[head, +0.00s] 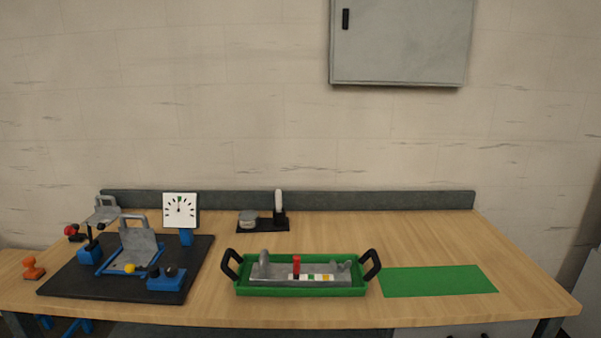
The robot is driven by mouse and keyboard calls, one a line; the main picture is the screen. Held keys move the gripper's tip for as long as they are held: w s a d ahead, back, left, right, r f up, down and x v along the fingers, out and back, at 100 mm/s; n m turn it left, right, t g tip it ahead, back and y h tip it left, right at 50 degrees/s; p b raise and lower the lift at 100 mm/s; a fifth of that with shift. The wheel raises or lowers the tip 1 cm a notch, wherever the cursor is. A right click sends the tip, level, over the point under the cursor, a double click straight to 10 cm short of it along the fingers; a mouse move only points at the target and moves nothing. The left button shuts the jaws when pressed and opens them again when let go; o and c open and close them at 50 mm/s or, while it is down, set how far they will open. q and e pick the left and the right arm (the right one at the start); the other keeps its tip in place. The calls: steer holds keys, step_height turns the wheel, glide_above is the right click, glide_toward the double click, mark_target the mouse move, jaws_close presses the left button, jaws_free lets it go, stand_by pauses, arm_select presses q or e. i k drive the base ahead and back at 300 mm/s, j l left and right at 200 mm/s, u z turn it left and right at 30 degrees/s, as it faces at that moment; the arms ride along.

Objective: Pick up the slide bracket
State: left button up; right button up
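A green tray (300,291) with two black handles stands at the front middle of the table. A long grey metal part (267,271) lies in it, with a raised round lug at its left end, a red block (297,264) and a strip of coloured marks. This may be the slide bracket, but I cannot be sure. A grey plate with a loop handle (138,247) stands tilted in a blue frame on the black board (70,281) at left. Another grey handled piece (104,211) is behind it. Neither of my grippers is in view.
A white dial (180,210) stands at the board's back right. A dark base (262,226) with a grey disc and white-topped post is at the back. A green mat (438,281) lies empty at right. An orange knob (33,268) is at far left.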

mark_target(264, 273)
steer(key=i+j, duration=0.1)
steer(key=i, duration=1.4)
